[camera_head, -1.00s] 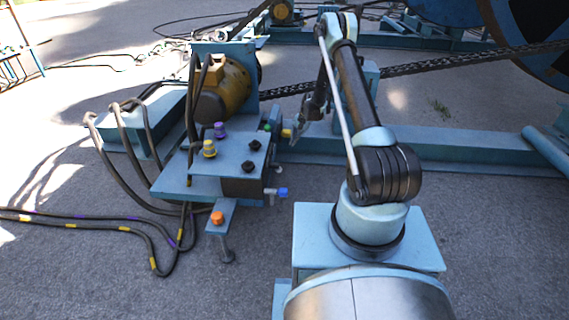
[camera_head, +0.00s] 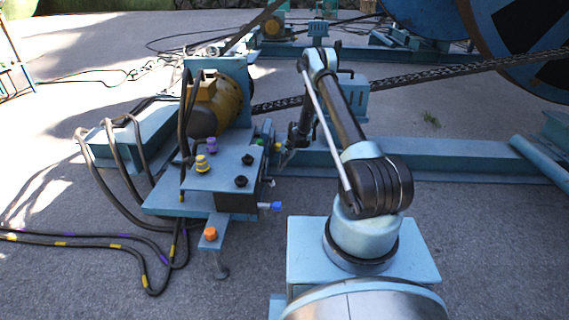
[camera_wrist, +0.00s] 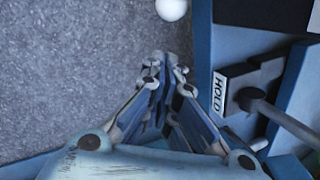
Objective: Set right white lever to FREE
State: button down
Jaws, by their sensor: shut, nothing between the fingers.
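A round white knob (camera_wrist: 172,9) shows at the top edge of the wrist view, just beyond my fingertips and apart from them; its lever shaft is not visible. A plate reading HOLD (camera_wrist: 218,92) sits on the blue machine to the right; no FREE label shows. My gripper (camera_wrist: 167,65) is shut and empty, over the grey ground beside the machine's edge. In the head view my gripper (camera_head: 289,153) is small and dark, at the right side of the valve panel (camera_head: 222,170). The white lever is too small to make out surely there.
A dark rod (camera_wrist: 280,118) crosses beside the HOLD plate. A blue beam (camera_head: 420,158) lies behind my arm.

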jog(key=shift+s+a+f, duration=0.45)
jog(key=shift+f, duration=0.2)
jog(key=shift+s+a+f, duration=0.4)
jog(key=shift+s+f, duration=0.1)
jog(key=shift+f, duration=0.15)
jog(key=shift+s+a+f, duration=0.45)
jog(key=shift+f, duration=0.2)
